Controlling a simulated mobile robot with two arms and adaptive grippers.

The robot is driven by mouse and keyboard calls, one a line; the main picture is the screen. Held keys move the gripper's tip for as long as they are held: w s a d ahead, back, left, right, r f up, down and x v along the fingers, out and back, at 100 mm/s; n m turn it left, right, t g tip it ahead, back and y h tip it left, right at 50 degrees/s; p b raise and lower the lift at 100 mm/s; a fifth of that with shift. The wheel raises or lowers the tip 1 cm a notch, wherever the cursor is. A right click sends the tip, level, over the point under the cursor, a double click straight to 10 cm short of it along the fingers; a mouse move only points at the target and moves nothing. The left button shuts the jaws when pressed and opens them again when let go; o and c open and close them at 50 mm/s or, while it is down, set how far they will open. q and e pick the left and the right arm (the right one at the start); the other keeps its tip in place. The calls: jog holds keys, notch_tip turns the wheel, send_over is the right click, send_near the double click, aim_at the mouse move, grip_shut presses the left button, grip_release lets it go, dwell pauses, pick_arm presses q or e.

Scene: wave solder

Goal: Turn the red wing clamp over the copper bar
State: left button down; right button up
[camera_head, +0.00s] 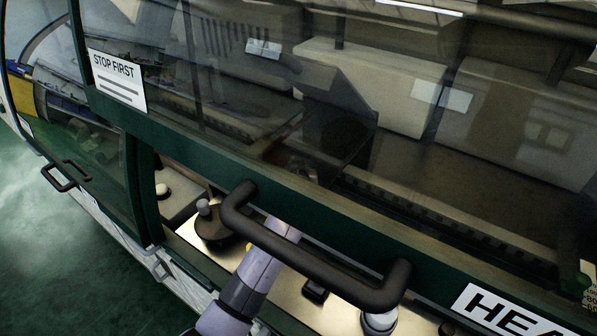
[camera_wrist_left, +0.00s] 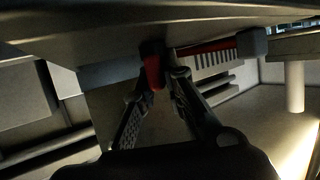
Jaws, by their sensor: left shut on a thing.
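In the left wrist view, the red wing clamp (camera_wrist_left: 153,72) shows as a red piece with a dark cap between my fingertips. A red arm with a dark end knob stretches to the right behind it; it looks like part of the same clamp. My left gripper (camera_wrist_left: 161,83) is shut on the near red piece. In the head view, a lilac-grey arm of mine reaches in under the raised hood, and a dim reddish patch (camera_head: 283,142) shows through the dark glass. I cannot make out the copper bar clearly. My right gripper is not in view.
The green-framed glass hood carries a thick dark handle (camera_head: 312,262) in front of my arm. A "STOP FIRST" label (camera_head: 116,80) is on the glass. Below the hood are a dark round knob (camera_head: 212,225) and a bright metal deck. In the wrist view, a pale slotted panel lies behind the clamp.

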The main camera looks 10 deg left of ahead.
pick_arm(q)
jog(key=shift+n+y+b, duration=0.3)
jog(key=shift+n+y, duration=0.1)
jog(key=c, duration=1.7)
grip_release()
jog(key=shift+o, duration=0.2)
notch_tip(320, 180, up, 10)
